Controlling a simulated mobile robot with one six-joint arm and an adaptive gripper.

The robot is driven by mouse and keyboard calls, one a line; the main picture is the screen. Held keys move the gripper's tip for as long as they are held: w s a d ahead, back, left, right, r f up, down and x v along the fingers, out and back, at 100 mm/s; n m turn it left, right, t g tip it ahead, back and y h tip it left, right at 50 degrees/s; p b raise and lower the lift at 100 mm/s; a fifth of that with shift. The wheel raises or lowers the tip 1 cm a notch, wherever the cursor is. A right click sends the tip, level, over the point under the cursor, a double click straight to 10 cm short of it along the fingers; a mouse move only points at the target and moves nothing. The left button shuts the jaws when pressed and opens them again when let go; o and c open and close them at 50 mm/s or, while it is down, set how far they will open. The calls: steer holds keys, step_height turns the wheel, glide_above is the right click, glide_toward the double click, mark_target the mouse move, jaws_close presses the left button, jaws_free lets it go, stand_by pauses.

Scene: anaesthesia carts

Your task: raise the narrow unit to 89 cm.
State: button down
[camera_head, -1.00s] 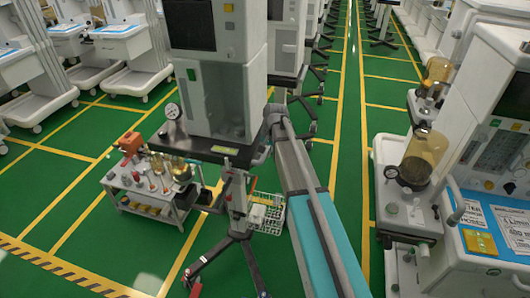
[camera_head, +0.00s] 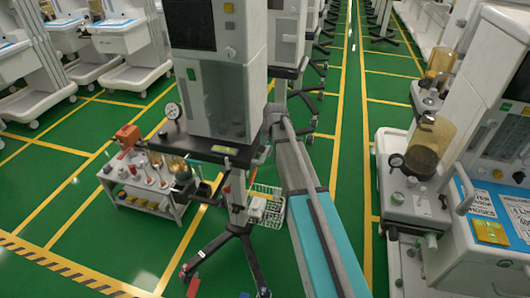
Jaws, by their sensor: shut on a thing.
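The narrow unit (camera_head: 224,85) is a tall grey-white cabinet with a dark screen. It stands upright on a dark platform (camera_head: 200,149) with a yellow-green label, above a column (camera_head: 237,190) on a dark, spread-leg base (camera_head: 240,232). A round gauge (camera_head: 172,110) sits at the platform's left end. My arm comes up from the lower right to the unit's right side. My gripper (camera_head: 262,152) is shut at the platform's right edge, and its fingertips are mostly hidden. No height reading is legible.
A small white trolley (camera_head: 150,196) with bottles and an orange item stands close on the left. A wire basket (camera_head: 265,205) is behind the column. A large machine with an amber canister (camera_head: 430,145) stands on the right.

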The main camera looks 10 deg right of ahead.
steer(key=c, duration=0.8)
jaws_free()
steer(key=shift+o, duration=0.2)
steer(key=shift+r, duration=0.2)
step_height(320, 180, up, 8)
steer(key=p, duration=0.8)
step_height(320, 180, up, 14)
steer(key=s+d+p, duration=0.1)
steer(key=d+p, duration=0.1)
steer(key=p, duration=1.2)
steer(key=s+a+f+n+h+b, duration=0.1)
steer(key=s+f+n+b, duration=0.1)
steer(key=s+f+b, duration=0.7)
steer(key=s+a+f+n+g+h+b, duration=0.1)
steer(key=s+a+f+n+b, duration=0.1)
steer(key=s+f+b, duration=0.7)
steer(key=shift+s+f+n, duration=0.4)
steer(key=shift+s+n, duration=0.4)
steer(key=shift+s, duration=2.1)
